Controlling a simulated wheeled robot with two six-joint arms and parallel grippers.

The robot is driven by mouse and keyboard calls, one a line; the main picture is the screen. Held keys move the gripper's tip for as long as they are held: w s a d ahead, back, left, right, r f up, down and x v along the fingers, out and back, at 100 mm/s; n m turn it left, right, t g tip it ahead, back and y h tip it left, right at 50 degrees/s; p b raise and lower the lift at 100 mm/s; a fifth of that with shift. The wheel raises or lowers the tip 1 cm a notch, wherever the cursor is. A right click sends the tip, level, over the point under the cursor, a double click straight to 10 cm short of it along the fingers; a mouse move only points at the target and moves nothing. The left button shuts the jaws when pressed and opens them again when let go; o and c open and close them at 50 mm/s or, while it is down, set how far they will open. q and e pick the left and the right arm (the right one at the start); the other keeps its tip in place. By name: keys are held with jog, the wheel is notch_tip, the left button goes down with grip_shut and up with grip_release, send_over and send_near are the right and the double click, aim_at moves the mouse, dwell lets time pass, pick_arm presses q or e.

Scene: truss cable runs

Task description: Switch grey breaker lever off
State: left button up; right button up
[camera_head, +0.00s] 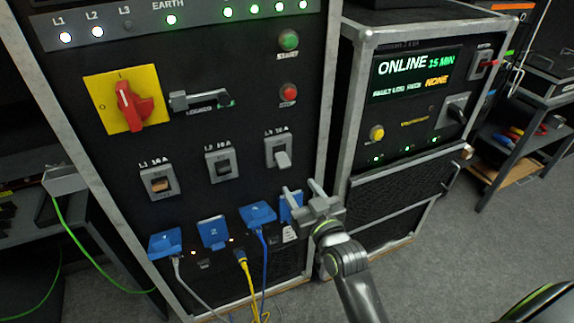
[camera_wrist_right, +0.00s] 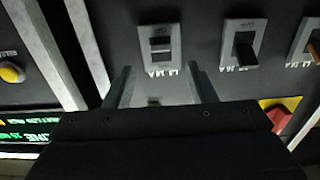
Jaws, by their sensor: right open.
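The grey breaker lever (camera_head: 283,158) sits in a grey frame under the label L3 on the black panel and points downward in the head view. In the right wrist view, which shows the panel upside down, the same lever (camera_wrist_right: 161,44) is just beyond the fingers, near the middle. My right gripper (camera_head: 299,187) is open and empty, below the lever and apart from it. Its two fingers also show in the right wrist view (camera_wrist_right: 160,85), spread apart. My left gripper is not in view.
A black breaker lever (camera_head: 223,166) and an orange-brown one (camera_head: 160,184) are to the left. Blue socket covers (camera_head: 257,214) with plugged cables are below. A red rotary switch (camera_head: 134,105) is at upper left. A cabinet with a lit display (camera_head: 416,73) stands to the right.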

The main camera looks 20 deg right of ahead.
aim_at(283, 161)
jog(key=w, duration=0.8)
jog(key=shift+w+a+p, duration=0.2)
jog(key=shift+w+p, duration=0.2)
jog(key=shift+p, duration=0.05)
jog(key=c, duration=1)
jog(key=shift+w+f+t+b, duration=0.2)
jog(key=shift+f+t+b, duration=0.6)
jog(key=shift+b, duration=1.2)
jog(key=shift+r, duration=0.3)
jog(key=o, duration=1)
